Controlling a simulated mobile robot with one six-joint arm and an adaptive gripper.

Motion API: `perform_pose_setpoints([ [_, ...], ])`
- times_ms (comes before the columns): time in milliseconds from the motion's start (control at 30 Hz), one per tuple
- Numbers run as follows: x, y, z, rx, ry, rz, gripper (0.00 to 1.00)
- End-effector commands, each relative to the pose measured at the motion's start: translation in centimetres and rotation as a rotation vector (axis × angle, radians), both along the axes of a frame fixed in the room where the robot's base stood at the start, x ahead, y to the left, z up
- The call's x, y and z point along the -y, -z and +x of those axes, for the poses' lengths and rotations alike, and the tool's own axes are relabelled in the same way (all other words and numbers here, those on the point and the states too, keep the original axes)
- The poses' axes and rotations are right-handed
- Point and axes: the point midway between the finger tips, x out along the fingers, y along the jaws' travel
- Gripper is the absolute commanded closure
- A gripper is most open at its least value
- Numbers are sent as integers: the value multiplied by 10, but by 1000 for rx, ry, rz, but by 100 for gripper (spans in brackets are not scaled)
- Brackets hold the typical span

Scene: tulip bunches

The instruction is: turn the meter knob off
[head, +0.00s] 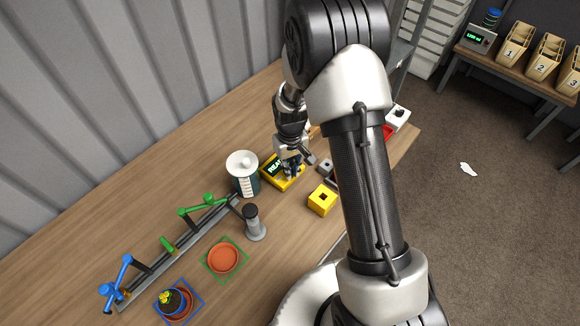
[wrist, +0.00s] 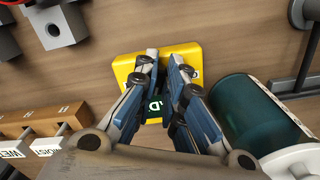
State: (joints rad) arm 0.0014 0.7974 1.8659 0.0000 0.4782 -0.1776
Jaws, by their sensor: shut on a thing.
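The yellow meter (head: 269,180) sits on the wooden table, with a dark display reading "REA" and the rest of the word covered. In the wrist view the meter (wrist: 194,53) lies straight ahead, with part of its green-lettered display (wrist: 154,106) showing between the fingers. My gripper (head: 291,170) is down at the meter's right part in the head view. In the wrist view my gripper (wrist: 166,58) has its two fingers close together over the meter. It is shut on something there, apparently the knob. The knob itself is hidden by the fingers, so its angle cannot be told.
A teal jar with a white lid (head: 242,160) stands close left of the meter. A yellow block (head: 322,200) is in front to the right. A grey post (head: 254,222), a rail with green and blue levers (head: 165,262) and an orange pot (head: 223,258) lie left.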

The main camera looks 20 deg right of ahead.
Motion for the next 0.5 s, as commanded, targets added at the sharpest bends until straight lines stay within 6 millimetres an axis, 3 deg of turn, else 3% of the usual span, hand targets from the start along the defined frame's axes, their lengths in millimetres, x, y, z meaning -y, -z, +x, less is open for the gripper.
perform_pose_setpoints([
  [500,4,0,2,0,-475,0,100],
])
